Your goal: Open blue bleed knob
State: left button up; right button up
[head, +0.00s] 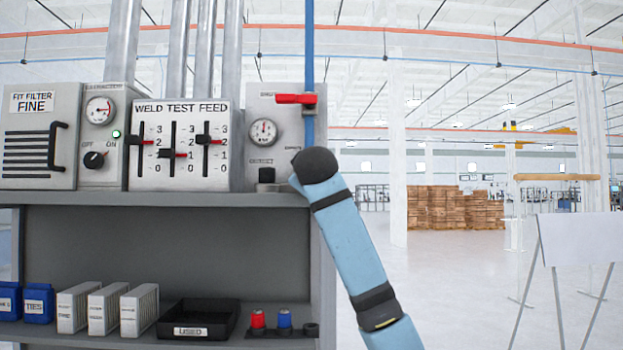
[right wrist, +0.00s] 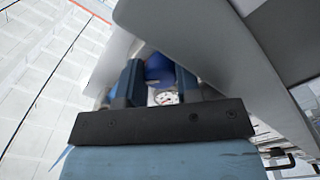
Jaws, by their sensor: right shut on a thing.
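The blue bleed knob (right wrist: 158,68) shows in the right wrist view between the two dark blue fingers of my right gripper (right wrist: 158,82). The fingers are shut on it from both sides, and only part of the knob shows. In the head view my right arm comes up from the lower right and ends in a dark rounded part beside the right panel (head: 283,105). The fingers and the knob are hidden there behind the arm. My left gripper is in neither view.
A red lever (head: 295,99) sits on the blue pipe (head: 309,45) above my arm. A gauge (head: 263,132) is left of it. The slider panel (head: 178,178) is further left. The lower shelf holds white filters (head: 103,311), a black tray (head: 200,313) and red and blue parts.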

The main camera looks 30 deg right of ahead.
jog(key=shift+m, duration=0.4)
jog(key=o, duration=0.6)
jog(key=shift+o, duration=0.2)
jog(key=b+v, duration=0.4)
jog(key=v, duration=1)
jog(key=shift+d, duration=0.1)
